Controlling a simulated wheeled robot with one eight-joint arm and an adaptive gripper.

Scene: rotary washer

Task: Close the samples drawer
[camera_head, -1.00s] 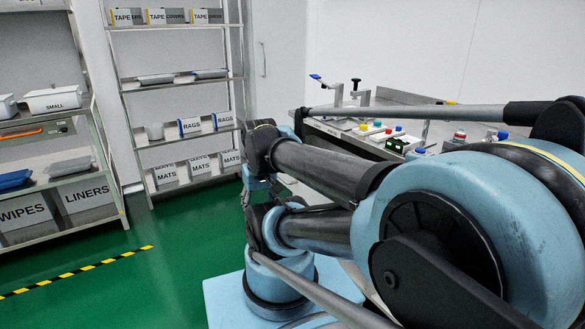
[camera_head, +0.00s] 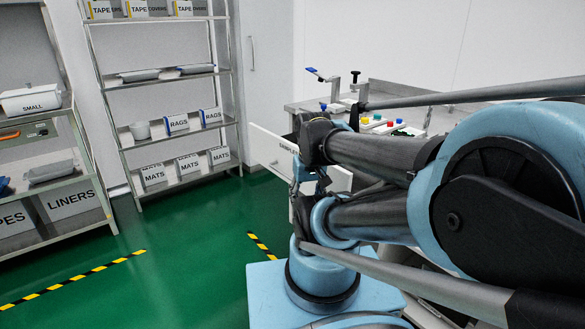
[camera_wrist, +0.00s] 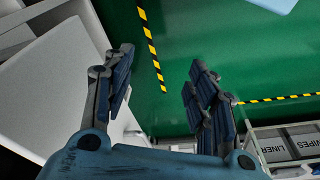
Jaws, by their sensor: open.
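The samples drawer (camera_head: 270,146) stands open in the head view, its white labelled front well out from the steel bench (camera_head: 297,108). My arm hides part of the drawer and its join with the bench. My gripper (camera_wrist: 162,88) is open and empty in the wrist view, its two dark fingers apart above the green floor. In the head view my wrist is beside and in front of the drawer front; I cannot tell whether they touch. A large white panel (camera_wrist: 52,88) lies close left of the left finger in the wrist view; I cannot tell which part of the drawer or bench it is.
A steel rack (camera_head: 137,118) with rags and mats boxes stands at the back left. Another shelf (camera_head: 78,180) with liners is at the far left. Green floor (camera_head: 190,240) with yellow-black tape is clear between them and me.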

